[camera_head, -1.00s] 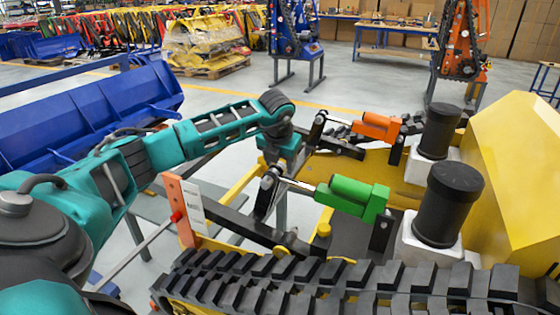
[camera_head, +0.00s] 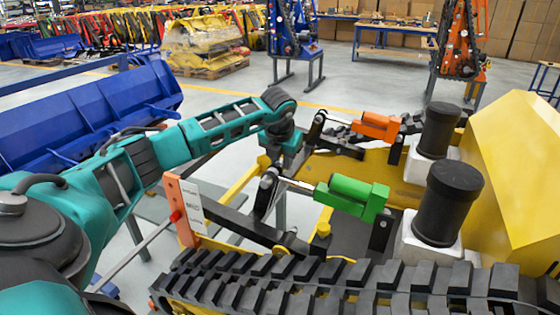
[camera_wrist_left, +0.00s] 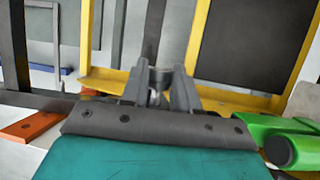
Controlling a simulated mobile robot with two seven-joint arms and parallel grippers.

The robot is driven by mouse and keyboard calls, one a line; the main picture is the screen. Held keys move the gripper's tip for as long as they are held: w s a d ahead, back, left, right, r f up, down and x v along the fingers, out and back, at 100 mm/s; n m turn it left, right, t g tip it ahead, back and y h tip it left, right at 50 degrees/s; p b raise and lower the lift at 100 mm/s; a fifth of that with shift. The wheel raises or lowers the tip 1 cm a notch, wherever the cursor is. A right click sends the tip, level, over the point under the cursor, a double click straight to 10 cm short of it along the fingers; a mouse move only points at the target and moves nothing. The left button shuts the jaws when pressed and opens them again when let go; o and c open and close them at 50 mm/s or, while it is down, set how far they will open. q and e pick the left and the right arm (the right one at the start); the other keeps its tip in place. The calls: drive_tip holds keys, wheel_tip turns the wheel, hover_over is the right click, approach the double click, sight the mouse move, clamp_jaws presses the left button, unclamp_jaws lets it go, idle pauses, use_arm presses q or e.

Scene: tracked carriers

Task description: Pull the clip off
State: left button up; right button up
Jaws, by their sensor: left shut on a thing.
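My left gripper (camera_wrist_left: 158,95) is shut on a small grey part between its fingertips, seen in the left wrist view. This looks like the clip, but it is too small and too hidden to make out its shape. In the head view, my left arm comes in from the left and its wrist points down behind the black linkage. The fingers are mostly hidden there by the linkage. The green cylinder (camera_head: 352,197) with its rod lies in front of the wrist, joined to the black arm (camera_head: 235,218). My right gripper is not in view.
An orange cylinder (camera_head: 377,126) lies behind the green one. Two black posts (camera_head: 447,203) stand at the right beside a yellow body (camera_head: 525,160). A black track (camera_head: 330,285) runs along the front. An orange upright plate (camera_head: 181,208) stands at the left of the linkage.

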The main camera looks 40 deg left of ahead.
use_arm(q)
drive_tip(key=shift+w+a, duration=0.3)
drive_tip(key=shift+w, duration=0.55)
drive_tip(key=shift+w+a+b, duration=0.25)
drive_tip(key=shift+w+b, duration=0.05)
drive_tip(key=shift+w, duration=0.55)
drive_tip(key=shift+w+a+b, duration=0.25)
drive_tip(key=shift+w+b, duration=0.05)
drive_tip(key=shift+w, duration=0.55)
